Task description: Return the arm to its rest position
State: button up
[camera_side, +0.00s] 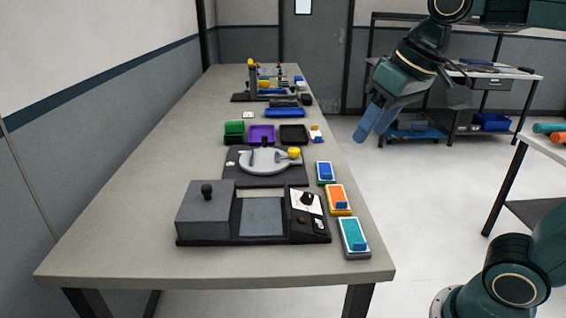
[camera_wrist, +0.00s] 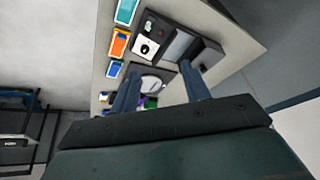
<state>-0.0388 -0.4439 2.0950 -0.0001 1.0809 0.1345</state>
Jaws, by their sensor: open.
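My gripper (camera_side: 370,124) hangs off the right edge of the long grey table (camera_side: 120,235), above the floor, in the side view. Its blue fingers point down and to the left and touch nothing. In the wrist view my gripper (camera_wrist: 160,92) shows two blue fingers spread apart with nothing between them. The table and its devices show beyond the fingers. My upper arm comes in from the top right of the side view.
On the table are a dark grey device (camera_side: 206,212), a round plate device (camera_side: 265,160), orange (camera_side: 339,198), teal (camera_side: 353,235) and blue (camera_side: 325,171) boxes, and a purple tray (camera_side: 262,134). A cart (camera_side: 490,85) stands behind my gripper. Open floor lies right of the table.

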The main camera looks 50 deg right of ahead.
jog(key=s+d+f+n, duration=0.1)
jog(key=s+f, duration=0.7)
jog(key=shift+s+t, duration=0.2)
jog(key=shift+t, duration=0.2)
dwell(2.1)
